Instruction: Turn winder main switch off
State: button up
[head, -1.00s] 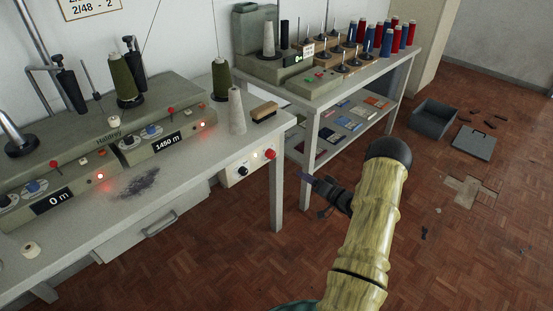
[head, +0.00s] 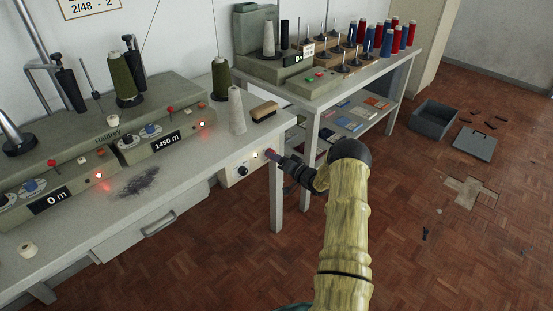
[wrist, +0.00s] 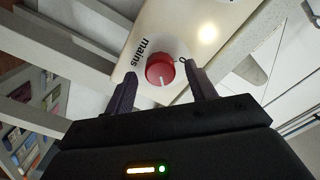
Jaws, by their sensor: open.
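The winder main switch (wrist: 161,70) is a round red knob on a pale panel (wrist: 140,24) marked "mains" in the wrist view. Its white pointer line points down in that picture. My gripper (wrist: 160,84) is open, with one dark finger on either side of the red knob; I cannot tell whether they touch it. In the head view my gripper (head: 274,155) is at the right end of the panel (head: 238,170) under the table edge and mostly covers the knob. A glowing lamp (wrist: 207,33) is beside the knob.
The winder (head: 100,140) stands on the table (head: 195,165), with red lamps lit and displays reading 0 m and 1450 m. A table leg (head: 277,200) is close below my gripper. A shelf table (head: 345,90) with spools stands to the right.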

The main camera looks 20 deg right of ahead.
jog(key=shift+c, duration=0.5)
jog(key=c, duration=0.9)
jog(key=shift+n, duration=0.4)
jog(key=shift+a+f+n+b, duration=0.1)
jog(key=shift+n+b, duration=4.55)
jog(key=shift+n, duration=3.85)
